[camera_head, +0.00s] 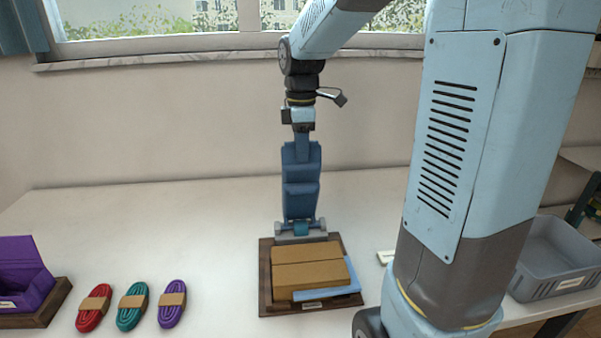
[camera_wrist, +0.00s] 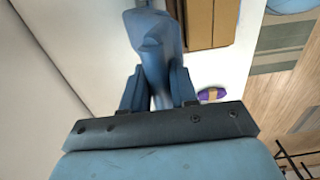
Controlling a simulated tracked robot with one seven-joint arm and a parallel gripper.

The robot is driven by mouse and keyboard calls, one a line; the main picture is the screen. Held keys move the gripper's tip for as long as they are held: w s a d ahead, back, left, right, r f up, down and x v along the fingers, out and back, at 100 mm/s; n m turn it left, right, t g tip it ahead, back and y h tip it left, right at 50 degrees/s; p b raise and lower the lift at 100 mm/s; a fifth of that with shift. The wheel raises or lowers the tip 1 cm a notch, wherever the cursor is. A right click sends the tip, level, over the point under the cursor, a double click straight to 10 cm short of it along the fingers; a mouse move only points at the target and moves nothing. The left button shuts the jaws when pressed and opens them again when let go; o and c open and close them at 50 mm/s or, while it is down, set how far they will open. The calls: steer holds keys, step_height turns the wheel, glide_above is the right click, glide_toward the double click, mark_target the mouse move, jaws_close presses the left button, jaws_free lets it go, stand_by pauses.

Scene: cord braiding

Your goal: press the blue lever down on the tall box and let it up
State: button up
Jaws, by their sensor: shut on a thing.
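In the wrist view the two blue fingers of my gripper (camera_wrist: 157,90) are shut on a smooth blue thing (camera_wrist: 155,35), which runs out beyond the fingertips. I cannot tell whether this is the blue lever. No tall box with a lever can be made out clearly. The cardboard box (camera_head: 310,272) lies low in a dark wooden tray (camera_head: 265,277), and also shows right of the blue thing in the wrist view (camera_wrist: 202,20).
A light blue flat piece (camera_head: 327,292) shows at the cardboard box's front. Red (camera_head: 94,307), teal (camera_head: 132,305) and purple (camera_head: 172,303) cord bundles lie left, beside an open purple box (camera_head: 22,272). A grey bin (camera_head: 555,262) stands right. The table behind the bundles is clear.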

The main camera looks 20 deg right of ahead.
steer(key=shift+s+a, duration=0.15)
steer(key=shift+s, duration=0.45)
steer(key=s, duration=0.3)
steer(key=s+a+f, duration=0.1)
steer(key=shift+s, duration=0.35)
steer(key=s, duration=0.1)
steer(key=s+f, duration=0.1)
steer(key=s, duration=0.2)
steer(key=shift+a+f, duration=0.3)
steer(key=shift+a, duration=0.05)
stand_by(0.3)
